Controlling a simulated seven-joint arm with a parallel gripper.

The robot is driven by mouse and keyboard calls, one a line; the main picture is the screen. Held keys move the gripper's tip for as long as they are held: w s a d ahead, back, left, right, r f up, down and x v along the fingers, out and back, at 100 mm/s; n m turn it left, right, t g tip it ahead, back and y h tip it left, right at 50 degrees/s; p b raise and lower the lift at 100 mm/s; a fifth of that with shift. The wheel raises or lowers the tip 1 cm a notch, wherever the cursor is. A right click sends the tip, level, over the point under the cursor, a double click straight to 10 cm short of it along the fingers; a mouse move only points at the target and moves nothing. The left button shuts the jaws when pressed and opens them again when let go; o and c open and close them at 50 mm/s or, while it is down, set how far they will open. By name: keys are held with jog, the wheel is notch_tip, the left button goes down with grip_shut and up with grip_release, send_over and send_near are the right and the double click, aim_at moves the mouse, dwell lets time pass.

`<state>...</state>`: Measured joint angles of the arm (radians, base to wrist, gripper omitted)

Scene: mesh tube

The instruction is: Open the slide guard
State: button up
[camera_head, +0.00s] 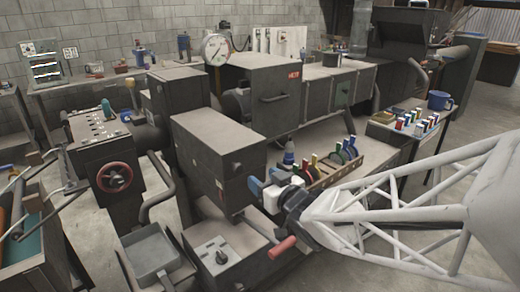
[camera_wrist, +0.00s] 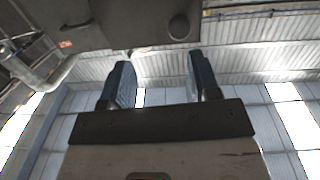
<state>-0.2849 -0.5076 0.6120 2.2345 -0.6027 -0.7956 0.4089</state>
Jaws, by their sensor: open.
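I cannot tell for sure which part is the slide guard. The closest candidate is a dark grey box-shaped cover (camera_head: 215,165) on the machine at the centre of the head view, with a small knob (camera_head: 237,166) on its right face. My gripper (camera_head: 267,183) is just right of that face, with its blue fingers apart and nothing seen between them. In the wrist view my gripper (camera_wrist: 160,78) points up with both fingers spread. A dark panel (camera_wrist: 110,22) with a round knob (camera_wrist: 180,26) lies beyond the fingertips; contact is not visible.
A rack of coloured-handled tools (camera_head: 335,160) and a blue bottle (camera_head: 289,153) stand close behind my gripper. A red handle (camera_head: 282,247) sticks out below it. A control box (camera_head: 215,252) and grey tray (camera_head: 150,252) are at the front. Open floor shows at right.

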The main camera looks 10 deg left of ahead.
aim_at(240, 169)
jog(key=shift+s+a+n+y, duration=0.15)
jog(key=shift+a+n+y, duration=0.05)
jog(key=shift+a+y, duration=0.3)
jog(key=shift+s+a+n+y, duration=0.15)
jog(key=shift+a+n+y, duration=0.05)
jog(key=shift+a+y, duration=0.25)
jog(key=shift+a, duration=0.1)
jog(key=shift+x, duration=3.85)
jog(key=shift+f, duration=0.2)
grip_shut()
